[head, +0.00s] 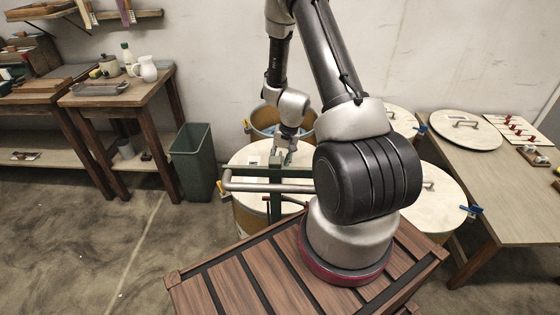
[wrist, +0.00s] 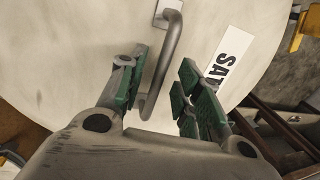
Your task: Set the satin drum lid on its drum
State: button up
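The satin drum lid (wrist: 75,60) is a pale round disc with a bar handle (wrist: 171,55) and a white label (wrist: 232,58) reading "SAT", the rest cut off or hidden. In the head view, a pale lid (head: 240,158) lies under my gripper (head: 286,153), over a tan drum (head: 247,218). My arm and a rail partly hide it. In the wrist view, my gripper (wrist: 162,95) is open, with its green-padded fingers on either side of the handle. I cannot tell whether they touch it. An open drum (head: 265,112) with bluish contents stands behind.
More lidded drums stand at right (head: 445,200) and behind my arm (head: 400,118). A loose lid (head: 465,130) lies on the right table (head: 500,180). A grey-green bin (head: 192,160) and a wooden table (head: 120,95) stand left. Open floor lies at front left.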

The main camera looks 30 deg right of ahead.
jog(key=shift+r, duration=0.1)
jog(key=v, duration=1.1)
jog(key=shift+r, duration=0.4)
